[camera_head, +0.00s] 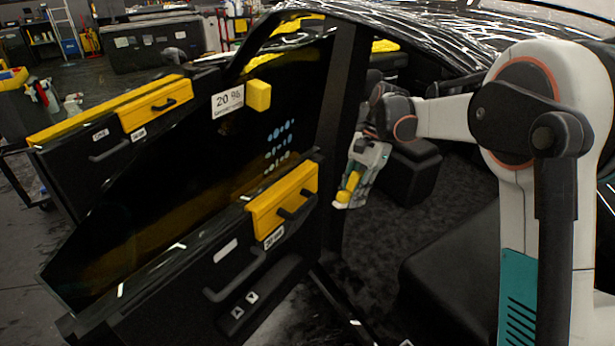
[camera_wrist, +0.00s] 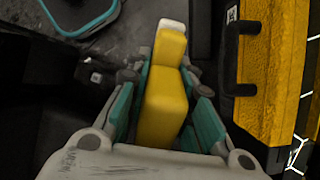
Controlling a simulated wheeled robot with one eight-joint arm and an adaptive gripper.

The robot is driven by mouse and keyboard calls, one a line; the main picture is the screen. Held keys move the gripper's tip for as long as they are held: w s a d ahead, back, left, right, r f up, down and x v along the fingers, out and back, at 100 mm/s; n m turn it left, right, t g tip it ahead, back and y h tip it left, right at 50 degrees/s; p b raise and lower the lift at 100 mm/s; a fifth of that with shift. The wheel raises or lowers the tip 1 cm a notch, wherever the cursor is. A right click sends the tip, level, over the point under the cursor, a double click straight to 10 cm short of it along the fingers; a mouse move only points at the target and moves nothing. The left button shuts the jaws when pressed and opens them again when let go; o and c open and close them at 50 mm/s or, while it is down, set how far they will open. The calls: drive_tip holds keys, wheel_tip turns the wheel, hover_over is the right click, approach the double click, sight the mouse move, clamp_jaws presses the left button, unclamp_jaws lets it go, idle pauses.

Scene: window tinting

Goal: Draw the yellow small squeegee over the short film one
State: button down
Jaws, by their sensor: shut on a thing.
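The yellow small squeegee (camera_wrist: 163,95) is in my gripper (camera_wrist: 165,85); its pale tip points away from the palm in the wrist view. In the head view my gripper (camera_head: 349,192) hangs to the right of the door's edge with the yellow squeegee (camera_head: 348,186) between its fingers. The door's dark glass (camera_head: 185,180) stands to its left, with a 20 % label and a yellow block (camera_head: 258,95) near the top. Several small bluish marks (camera_head: 280,145) show on the glass. I cannot tell which piece is the short film. The squeegee is apart from the glass.
The black door panel (camera_head: 225,285) has a yellow box with a handle (camera_head: 283,200) near my gripper; this box also shows in the wrist view (camera_wrist: 270,70). A dark pillar (camera_head: 346,90) and black seats (camera_head: 460,265) are close by. Dark floor lies below.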

sight(312, 126)
drive_tip(key=shift+w+a+r+m+t+y+b, duration=0.45)
drive_tip(key=shift+a+r+m+t+y, duration=0.75)
drive_tip(key=shift+a+m+t+y, duration=1.5)
drive_tip(key=shift+w+a+r+m+t+y+b, duration=0.1)
drive_tip(key=shift+a+r+m+t+y+b, duration=0.9)
drive_tip(key=shift+a+m+t+y, duration=1.35)
drive_tip(key=shift+w+a+r+m+t+y+b, duration=0.35)
drive_tip(key=shift+a+r+m+t+y, duration=1.35)
drive_tip(key=shift+a+m, duration=1.45)
drive_tip(key=shift+w+a+f+n+t+y, duration=0.15)
drive_tip(key=shift+a+n, duration=0.1)
drive_tip(key=shift+a, duration=0.25)
drive_tip(key=shift+w+a+n+t+y, duration=0.15)
drive_tip(key=shift+a+n, duration=0.1)
drive_tip(key=shift+a, duration=0.25)
drive_tip(key=shift+w+d+b, duration=0.15)
drive_tip(key=shift+w+d, duration=1.4)
drive_tip(key=shift+w, duration=1.15)
drive_tip(key=shift+w+d+b, duration=0.2)
drive_tip(key=shift+w+d, duration=1.4)
drive_tip(key=shift+w, duration=1.1)
drive_tip(key=shift+w+d+b, duration=0.15)
drive_tip(key=shift+w+d, duration=1.4)
drive_tip(key=shift+w, duration=1.15)
